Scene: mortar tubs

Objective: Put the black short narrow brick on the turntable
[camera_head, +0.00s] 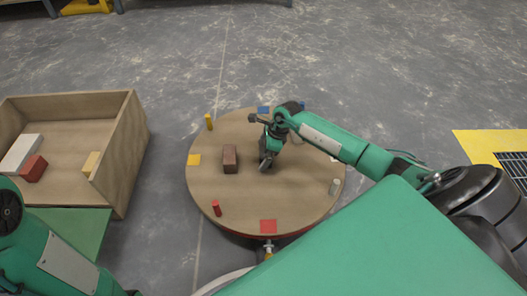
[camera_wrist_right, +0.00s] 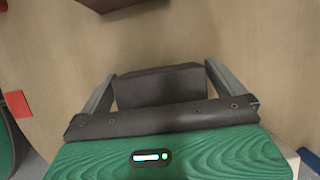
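The black short narrow brick (camera_wrist_right: 160,88) lies between the fingers of my right gripper (camera_wrist_right: 160,72) in the right wrist view, its ends against both fingers. The right gripper (camera_head: 267,163) is low over the round wooden turntable (camera_head: 240,190), right of its middle, in the head view. The brick hardly shows there, and I cannot tell whether it touches the turntable. My left arm shows at the lower left of the head view, but its gripper is not in view.
A brown brick (camera_head: 230,159) stands on the turntable, left of my right gripper. A yellow peg (camera_head: 209,122), a red peg (camera_head: 217,208) and coloured squares sit near the rim. A wooden box (camera_head: 130,150) at left holds white (camera_head: 20,153), red (camera_head: 33,168) and yellow (camera_head: 91,163) blocks.

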